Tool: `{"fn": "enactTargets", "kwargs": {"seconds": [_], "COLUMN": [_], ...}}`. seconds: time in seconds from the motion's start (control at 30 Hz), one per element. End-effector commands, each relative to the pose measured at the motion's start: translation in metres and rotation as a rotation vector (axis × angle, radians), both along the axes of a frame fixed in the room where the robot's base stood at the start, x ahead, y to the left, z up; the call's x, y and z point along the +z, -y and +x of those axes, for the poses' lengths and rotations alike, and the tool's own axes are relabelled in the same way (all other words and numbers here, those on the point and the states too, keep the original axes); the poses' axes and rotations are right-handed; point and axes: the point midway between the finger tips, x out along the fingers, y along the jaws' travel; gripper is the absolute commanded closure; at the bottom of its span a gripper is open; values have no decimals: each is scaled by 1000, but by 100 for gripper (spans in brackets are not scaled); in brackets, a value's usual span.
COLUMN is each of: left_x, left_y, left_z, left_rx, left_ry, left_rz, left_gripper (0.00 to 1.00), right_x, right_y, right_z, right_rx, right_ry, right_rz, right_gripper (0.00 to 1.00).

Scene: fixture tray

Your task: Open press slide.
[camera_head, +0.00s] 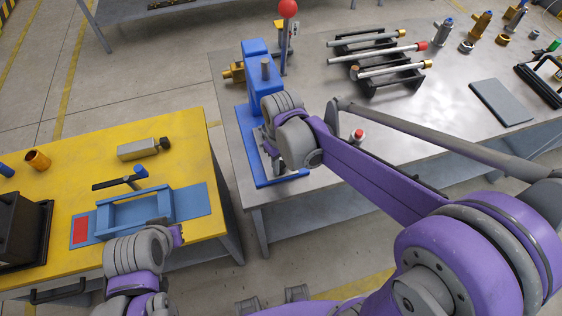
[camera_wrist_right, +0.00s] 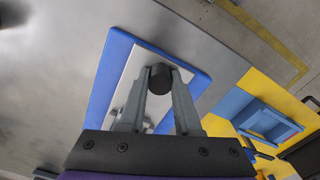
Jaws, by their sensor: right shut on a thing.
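The blue press (camera_head: 252,65) stands on the left end of the grey metal table, with a red ball on its lever. In the right wrist view its blue base (camera_wrist_right: 108,78) carries a silver slide plate (camera_wrist_right: 143,57) with a black knob (camera_wrist_right: 160,80). My right gripper (camera_wrist_right: 160,82) is shut on the black knob, one finger on each side. In the head view my right wrist and forearm hide the slide and most of the gripper (camera_head: 270,157). My left gripper (camera_head: 177,235) is low over the yellow table's front edge; its jaws cannot be made out.
The yellow table (camera_head: 190,150) at left holds a blue fixture (camera_head: 125,215), a small clamp-like piece (camera_head: 143,148) and a dark box (camera_head: 20,230). A rack of rods (camera_head: 385,62), a grey plate (camera_head: 500,102) and several fittings lie farther right on the grey table (camera_head: 440,110).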

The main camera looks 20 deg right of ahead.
Motion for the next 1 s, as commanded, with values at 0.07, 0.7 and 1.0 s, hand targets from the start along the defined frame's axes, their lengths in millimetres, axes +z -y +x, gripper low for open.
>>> {"fn": "enactTargets", "kwargs": {"seconds": [0.07,0.7,1.0], "left_x": [-1,2,1], "left_y": [0,0,0], "left_z": [-1,1,0], "left_rx": [0,0,0], "left_ry": [-1,1,1], "left_rz": [0,0,0], "left_gripper": [100,100,100], "right_x": [0,0,0], "right_y": [0,4,4], "right_z": [-13,-101,-100], "right_rx": [1,0,0], "right_ry": [-2,-3,-4], "right_rz": [-1,-3,-2], "right_gripper": [100,100,48]}}
